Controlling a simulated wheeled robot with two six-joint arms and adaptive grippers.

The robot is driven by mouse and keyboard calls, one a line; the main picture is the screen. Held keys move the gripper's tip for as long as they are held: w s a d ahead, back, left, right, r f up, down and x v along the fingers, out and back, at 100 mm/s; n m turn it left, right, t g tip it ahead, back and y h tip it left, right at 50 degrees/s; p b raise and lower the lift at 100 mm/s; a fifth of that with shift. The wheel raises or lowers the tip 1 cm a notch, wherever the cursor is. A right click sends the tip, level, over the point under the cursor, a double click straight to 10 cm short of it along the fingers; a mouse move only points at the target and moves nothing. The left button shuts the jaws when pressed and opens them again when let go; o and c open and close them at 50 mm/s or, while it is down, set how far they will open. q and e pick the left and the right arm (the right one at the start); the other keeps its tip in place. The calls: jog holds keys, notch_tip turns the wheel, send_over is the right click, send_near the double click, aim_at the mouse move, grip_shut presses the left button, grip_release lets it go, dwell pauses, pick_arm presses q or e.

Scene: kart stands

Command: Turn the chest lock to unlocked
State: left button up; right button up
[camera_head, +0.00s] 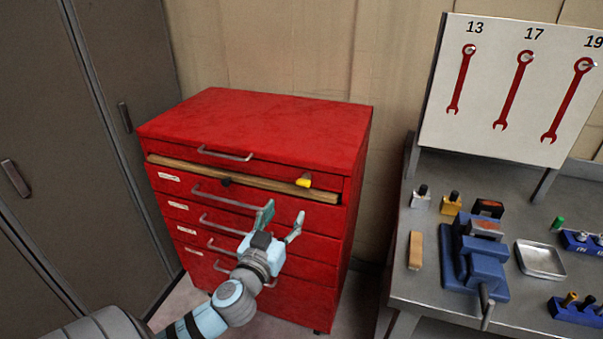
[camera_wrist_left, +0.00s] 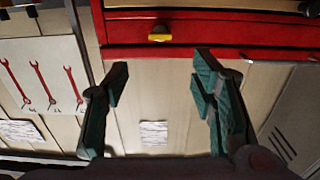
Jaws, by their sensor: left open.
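The red tool chest (camera_head: 270,115) stands against the wall, with several drawers and grey bar handles. In the left wrist view the yellow knob (camera_wrist_left: 159,36) shows at the top, between the fingers. My left gripper (camera_head: 283,218) is open and empty, below and slightly left of the knob in the head view, apart from it. My right gripper is not in view.
A grey workbench (camera_head: 430,280) at right carries a blue vise (camera_head: 473,262), a metal tray (camera_head: 540,260) and small parts. A board (camera_head: 510,90) with red wrench shapes stands behind it. Dark lockers (camera_head: 60,150) stand at left. Drawer handles (camera_head: 222,197) jut out near my gripper.

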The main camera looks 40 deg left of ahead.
aim_at(302, 185)
pick_arm(q)
jog(key=x, duration=1.3)
jog(key=shift+f+p, duration=0.2)
jog(key=shift+p, duration=0.15)
jog(key=c, duration=1.2)
jog(key=shift+o, duration=0.2)
